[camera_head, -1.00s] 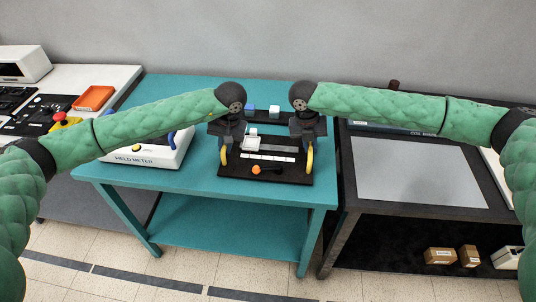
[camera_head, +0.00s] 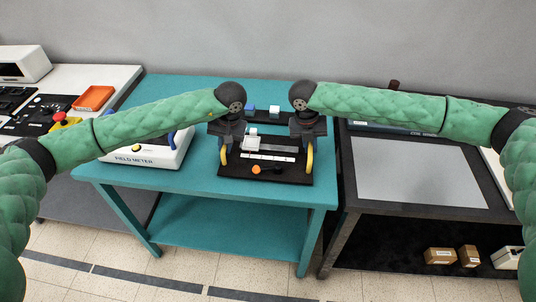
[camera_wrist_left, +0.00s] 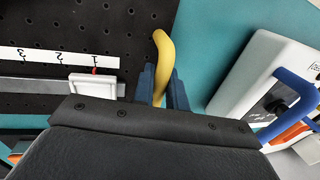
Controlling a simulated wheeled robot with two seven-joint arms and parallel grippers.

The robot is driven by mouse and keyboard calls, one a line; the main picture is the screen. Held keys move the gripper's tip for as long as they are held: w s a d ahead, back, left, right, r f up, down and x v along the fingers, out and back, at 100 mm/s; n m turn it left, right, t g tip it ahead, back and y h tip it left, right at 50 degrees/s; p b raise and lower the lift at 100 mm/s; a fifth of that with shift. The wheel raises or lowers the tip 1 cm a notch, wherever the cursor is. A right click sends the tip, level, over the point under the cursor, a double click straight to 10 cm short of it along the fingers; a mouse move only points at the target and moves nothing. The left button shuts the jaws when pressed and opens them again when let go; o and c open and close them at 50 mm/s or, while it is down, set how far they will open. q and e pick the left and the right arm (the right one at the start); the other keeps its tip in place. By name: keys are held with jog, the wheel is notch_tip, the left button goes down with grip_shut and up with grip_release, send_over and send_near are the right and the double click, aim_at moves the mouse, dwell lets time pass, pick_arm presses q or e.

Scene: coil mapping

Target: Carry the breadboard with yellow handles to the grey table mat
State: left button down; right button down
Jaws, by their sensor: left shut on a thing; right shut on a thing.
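The black breadboard (camera_head: 290,177) lies on the teal table, with a white scale strip, a white block and an orange knob on it. It has a yellow handle on each side. My left gripper (camera_head: 223,147) is shut on the left yellow handle (camera_wrist_left: 162,52), with its blue fingers on both sides of it in the left wrist view (camera_wrist_left: 160,84). My right gripper (camera_head: 309,146) is shut on the right yellow handle (camera_head: 309,158). The grey table mat (camera_head: 415,172) lies bare on the black table to the right.
A white field meter (camera_head: 150,154) with blue handles stands left of the breadboard on the teal table (camera_head: 200,178). A narrow gap separates the teal table from the black table (camera_head: 400,213). Boxes (camera_head: 440,256) sit on the lower shelf.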

pick_arm(q)
jog(key=shift+r, duration=0.2)
pick_arm(e)
jog(key=shift+r, duration=0.25)
